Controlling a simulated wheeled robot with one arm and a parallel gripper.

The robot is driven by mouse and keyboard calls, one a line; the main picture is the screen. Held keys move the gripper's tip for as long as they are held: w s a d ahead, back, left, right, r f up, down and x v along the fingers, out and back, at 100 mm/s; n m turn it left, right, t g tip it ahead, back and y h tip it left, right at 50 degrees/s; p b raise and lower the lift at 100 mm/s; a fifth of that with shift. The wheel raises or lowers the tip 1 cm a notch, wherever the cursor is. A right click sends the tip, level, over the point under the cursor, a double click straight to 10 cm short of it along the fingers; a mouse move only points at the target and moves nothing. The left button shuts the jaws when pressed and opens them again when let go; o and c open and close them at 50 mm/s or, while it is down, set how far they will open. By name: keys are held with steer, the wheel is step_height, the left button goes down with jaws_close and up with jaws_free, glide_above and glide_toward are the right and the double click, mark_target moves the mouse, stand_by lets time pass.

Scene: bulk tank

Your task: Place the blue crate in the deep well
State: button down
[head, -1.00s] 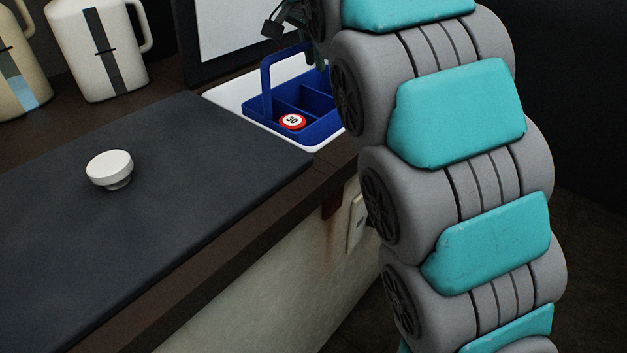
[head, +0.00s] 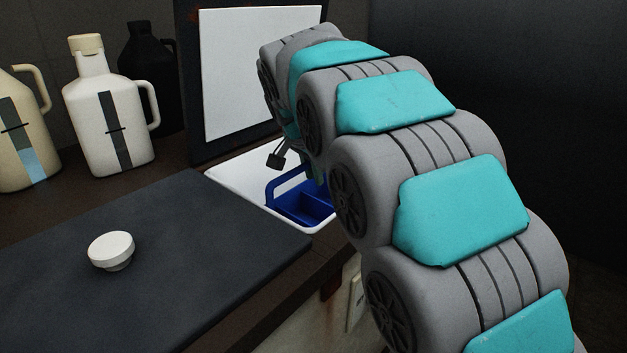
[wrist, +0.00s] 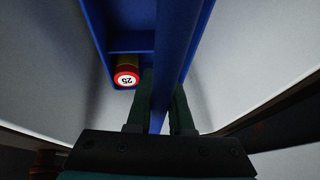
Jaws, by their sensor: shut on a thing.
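The blue crate (head: 305,207) is inside the white-rimmed deep well (head: 232,178), with its upright handle towards the left. The robot's arm hides its right side in the head view. In the wrist view the crate (wrist: 203,28) shows its divided compartments. A round item with a red-and-white numbered top (wrist: 126,77) sits in one compartment. My gripper (wrist: 160,95) is shut on the crate's handle bar, with one dark finger on each side. Pale well surfaces show on both sides of the crate. Whether its base touches the well floor is hidden.
A dark mat (head: 170,285) covers the counter left of the well, with a white knob-like cap (head: 110,250) on it. Pale jugs (head: 108,115) and a dark jug (head: 150,70) stand behind. A white-faced panel (head: 250,70) stands upright behind the well.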

steer(key=shift+f, duration=0.8)
steer(key=shift+f+b, duration=0.3)
steer(key=shift+f, duration=0.35)
steer(key=c, duration=0.8)
jaws_free()
steer(key=shift+r, duration=0.1)
steer(key=v, duration=1.3)
steer(key=shift+w+p, duration=0.2)
steer(key=shift+p, duration=0.15)
